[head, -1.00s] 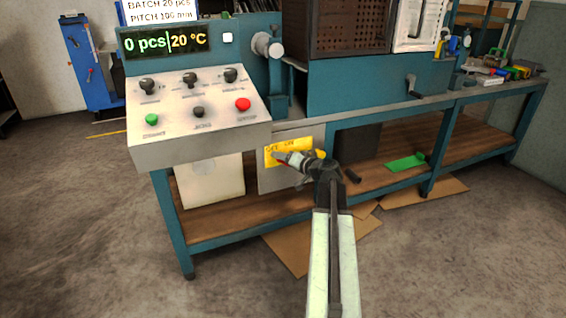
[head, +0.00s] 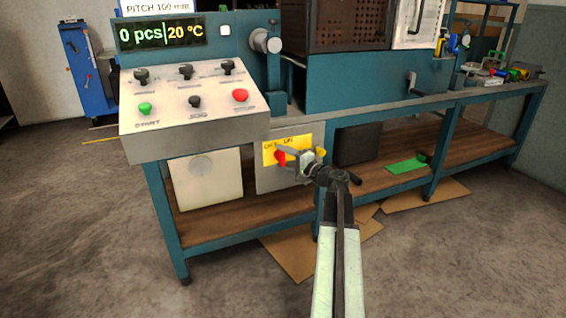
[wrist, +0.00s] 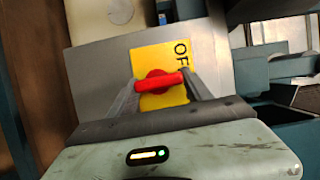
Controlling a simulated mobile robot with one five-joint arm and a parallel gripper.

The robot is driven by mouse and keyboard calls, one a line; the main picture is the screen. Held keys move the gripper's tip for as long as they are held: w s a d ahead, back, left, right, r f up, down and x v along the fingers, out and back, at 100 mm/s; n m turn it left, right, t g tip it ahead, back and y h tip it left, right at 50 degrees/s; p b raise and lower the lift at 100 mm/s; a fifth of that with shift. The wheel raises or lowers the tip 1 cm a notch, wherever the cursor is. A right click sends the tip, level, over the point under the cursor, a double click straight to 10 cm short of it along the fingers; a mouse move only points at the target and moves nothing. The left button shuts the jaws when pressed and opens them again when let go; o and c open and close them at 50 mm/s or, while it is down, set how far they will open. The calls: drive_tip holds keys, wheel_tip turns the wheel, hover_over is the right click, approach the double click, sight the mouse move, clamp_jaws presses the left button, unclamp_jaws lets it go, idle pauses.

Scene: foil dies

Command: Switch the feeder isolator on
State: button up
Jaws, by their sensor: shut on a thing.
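The feeder isolator is a red rotary handle (wrist: 158,82) on a yellow plate (wrist: 148,58), on a grey box below the control panel. In the wrist view the handle lies nearly level across the picture, between my two fingers, and the letters "OF" show on the plate. In the head view the red handle (head: 280,158) shows at the left of my fingertips, against the yellow plate (head: 276,150). My gripper (head: 296,157) is at the plate, shut on the red handle; it also shows in the wrist view (wrist: 160,86). My wrist hides part of the box's right side.
The control panel (head: 190,135) with knobs and buttons juts out above and left of the box. A teal bench leg (head: 330,195) stands close to the right. A pale box (head: 205,180) is at the left on the wooden shelf (head: 235,217).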

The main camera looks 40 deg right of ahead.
drive_tip(key=shift+m, duration=0.3)
idle(0.4)
drive_tip(key=o, duration=1.4)
drive_tip(key=shift+c, duration=0.2)
drive_tip(key=shift+s, duration=0.1)
drive_tip(key=s, duration=0.7)
drive_tip(key=shift+s+d, duration=0.3)
